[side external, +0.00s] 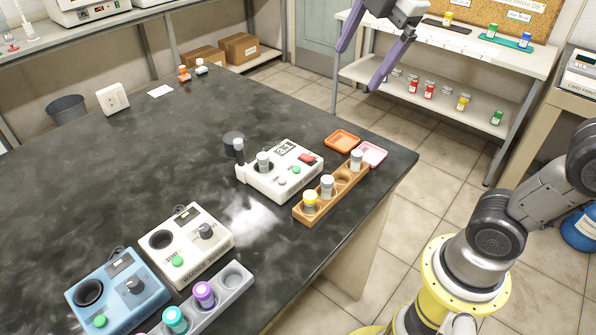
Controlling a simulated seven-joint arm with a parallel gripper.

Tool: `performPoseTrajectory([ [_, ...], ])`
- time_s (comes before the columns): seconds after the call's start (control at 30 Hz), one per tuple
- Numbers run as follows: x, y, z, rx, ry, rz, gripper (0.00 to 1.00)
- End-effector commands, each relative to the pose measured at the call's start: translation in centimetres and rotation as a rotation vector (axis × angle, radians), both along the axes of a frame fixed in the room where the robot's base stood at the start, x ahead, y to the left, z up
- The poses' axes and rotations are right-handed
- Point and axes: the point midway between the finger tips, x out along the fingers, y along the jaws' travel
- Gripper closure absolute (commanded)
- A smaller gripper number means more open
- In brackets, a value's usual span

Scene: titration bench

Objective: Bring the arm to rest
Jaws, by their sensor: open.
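My gripper (366,62) hangs in the air at the top of the side external view, beyond the far right end of the black bench (110,165). Its two long purple fingers are spread apart with nothing between them. It touches nothing that I can see. The top of the gripper and part of the arm are cut off by the frame's upper edge.
A white device (281,170) stands near a wooden rack (342,187) of vials. An orange tray (342,141) and a pink tray (373,154) lie beside them. Blue (118,292) and cream (186,243) devices and a grey rack (213,312) stand nearer. A shelf (440,90) holds small bottles behind.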

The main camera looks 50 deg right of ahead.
Motion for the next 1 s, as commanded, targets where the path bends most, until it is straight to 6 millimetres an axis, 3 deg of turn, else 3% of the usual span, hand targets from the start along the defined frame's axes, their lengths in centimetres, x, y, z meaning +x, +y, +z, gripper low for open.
performPoseTrajectory([
  [0.03,-2.2,-0.3,-0.6,0.034,-0.021,-0.086,0.05],
  [0.2,-8.2,-1.0,-4.6,0.19,-0.072,-0.439,0.05],
  [0.4,-12.3,-1.3,-10.5,0.385,-0.08,-0.853,0.05],
  [0.57,-12.8,-1.2,-13.0,0.488,-0.058,-1.094,0.05],
  [0.73,-12.3,-1.2,-12.7,0.557,-0.073,-1.207,0.05],
  [1.0,-12.3,-1.2,-12.6,0.564,-0.072,-1.223,0.05],
])
